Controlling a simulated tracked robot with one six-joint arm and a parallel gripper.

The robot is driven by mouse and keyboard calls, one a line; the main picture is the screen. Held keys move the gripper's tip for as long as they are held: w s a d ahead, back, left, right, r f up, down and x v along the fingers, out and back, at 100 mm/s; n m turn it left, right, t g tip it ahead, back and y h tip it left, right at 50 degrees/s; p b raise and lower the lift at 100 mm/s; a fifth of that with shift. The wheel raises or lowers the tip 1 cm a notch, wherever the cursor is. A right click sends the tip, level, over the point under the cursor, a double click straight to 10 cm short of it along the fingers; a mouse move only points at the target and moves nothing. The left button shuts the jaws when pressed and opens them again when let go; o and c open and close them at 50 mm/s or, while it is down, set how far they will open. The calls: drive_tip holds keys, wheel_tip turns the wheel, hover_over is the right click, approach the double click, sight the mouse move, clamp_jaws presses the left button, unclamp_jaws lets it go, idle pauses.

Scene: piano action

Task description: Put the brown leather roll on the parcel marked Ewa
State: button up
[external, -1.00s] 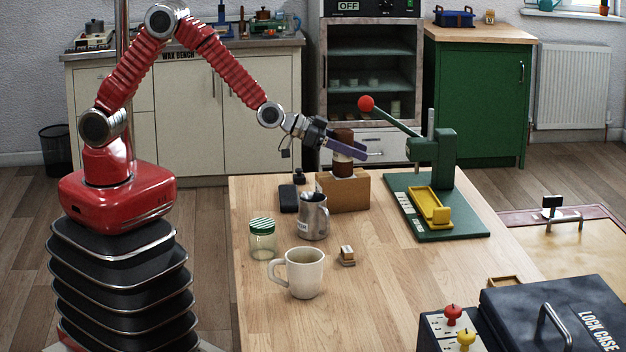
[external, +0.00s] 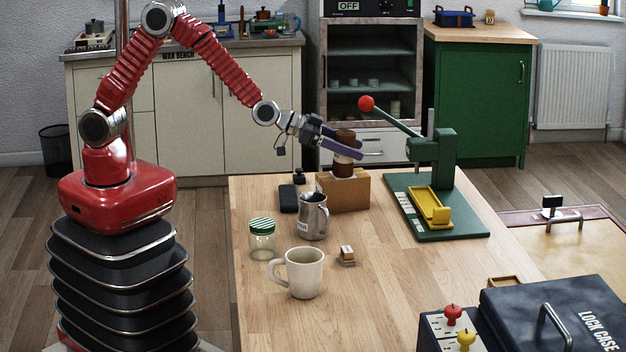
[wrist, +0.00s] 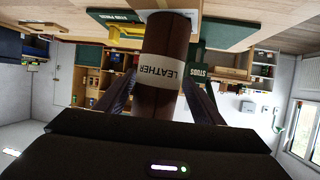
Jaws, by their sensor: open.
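The brown leather roll (external: 344,137) stands upright on a tan box-like block (external: 350,197) near the far edge of the table. I can read no name on this block. My gripper (external: 352,152) reaches in level from the left at the roll's height. In the wrist view, the roll (wrist: 165,45), with a pale band reading LEATHER, shows between my two dark fingers. The fingers are open, one on each side of it. I cannot tell whether either finger touches it.
The green press (external: 445,160) with its red-knobbed lever stands just right of the block. A metal jug (external: 313,217), a green-lidded jar (external: 262,240), a white mug (external: 304,272) and a small block (external: 347,256) stand nearer. The table's front middle is clear.

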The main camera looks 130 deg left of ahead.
drive_tip(key=v, duration=1)
drive_tip(key=shift+s+d+r, duration=0.15)
drive_tip(key=shift+s+r, duration=0.05)
drive_tip(key=shift+s, duration=0.05)
idle(0.3)
drive_tip(key=shift+d, duration=0.1)
drive_tip(key=s+d+r+m+h, duration=0.2)
drive_tip(key=s+d+r+h, duration=0.15)
drive_tip(key=d, duration=0.65)
drive_tip(key=s+d+r+m+h, duration=0.2)
drive_tip(key=s+d+r+h, duration=0.15)
drive_tip(key=d, duration=0.65)
drive_tip(key=s+d+m+g, duration=0.1)
drive_tip(key=s+d, duration=0.2)
drive_tip(key=s, duration=0.5)
drive_tip(key=s+d+m+g, duration=0.1)
drive_tip(key=s+d+g, duration=0.1)
drive_tip(key=s, duration=0.5)
drive_tip(key=s+d+m+g+h, duration=0.1)
drive_tip(key=s+d, duration=0.3)
drive_tip(key=s, duration=0.4)
drive_tip(key=shift+s+d+f+g, duration=0.25)
drive_tip(key=shift+s+f+g, duration=0.1)
drive_tip(key=shift+g, duration=0.35)
